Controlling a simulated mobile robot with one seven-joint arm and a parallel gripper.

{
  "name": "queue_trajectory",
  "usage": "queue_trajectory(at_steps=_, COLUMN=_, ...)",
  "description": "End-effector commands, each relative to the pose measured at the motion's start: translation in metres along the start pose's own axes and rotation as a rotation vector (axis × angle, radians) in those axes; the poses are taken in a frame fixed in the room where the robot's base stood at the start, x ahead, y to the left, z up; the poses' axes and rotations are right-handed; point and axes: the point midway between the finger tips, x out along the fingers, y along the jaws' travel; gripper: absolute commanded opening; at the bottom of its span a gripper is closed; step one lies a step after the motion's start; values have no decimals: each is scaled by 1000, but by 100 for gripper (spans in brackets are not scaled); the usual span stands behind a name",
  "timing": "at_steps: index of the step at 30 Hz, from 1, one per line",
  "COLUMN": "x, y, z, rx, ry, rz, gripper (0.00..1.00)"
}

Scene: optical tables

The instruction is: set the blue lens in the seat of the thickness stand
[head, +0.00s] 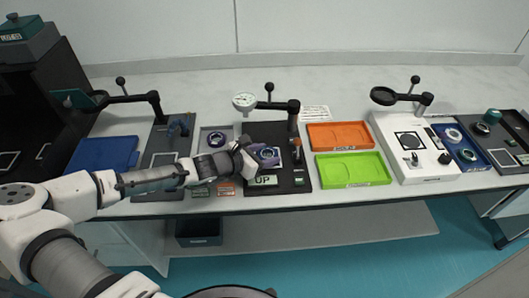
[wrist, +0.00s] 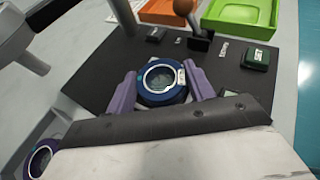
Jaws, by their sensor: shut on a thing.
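The blue lens (wrist: 162,98), a dark blue ring around clear glass with a small white label, sits between the two purple fingers of my gripper (wrist: 160,82) in the wrist view. The fingers are shut on its sides. In the head view my gripper (head: 266,155) is over the black base of the thickness stand (head: 290,181), beneath its dial gauge (head: 244,101). The lens lies flat, close over the base. The seat is hidden under the lens and gripper, and I cannot tell whether the lens touches it.
A grey tray (head: 204,145) with another dark-ringed lens (wrist: 40,160) lies left of the stand. The stand's orange-knobbed lever (wrist: 183,7) and a green block (wrist: 258,57) are close by. Orange (head: 340,135) and green (head: 350,169) trays lie to the right.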

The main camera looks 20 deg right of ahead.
Motion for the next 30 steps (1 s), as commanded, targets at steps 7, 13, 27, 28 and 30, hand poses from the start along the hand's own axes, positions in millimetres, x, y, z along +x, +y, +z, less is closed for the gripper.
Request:
queue_trajectory(at_steps=7, x=1, y=0, z=-2, rx=1, ry=-1, rz=0, gripper=26)
queue_trajectory(at_steps=13, x=3, y=0, z=-8, rx=-1, ry=1, rz=0, gripper=26)
queue_trajectory(at_steps=27, x=5, y=0, z=-15, rx=-9, ry=9, rz=3, gripper=75)
queue_trajectory(at_steps=28, x=5, y=0, z=-15, rx=-10, ry=9, rz=3, gripper=75)
queue_trajectory(at_steps=30, x=4, y=0, z=-15, rx=-11, ry=9, rz=3, gripper=75)
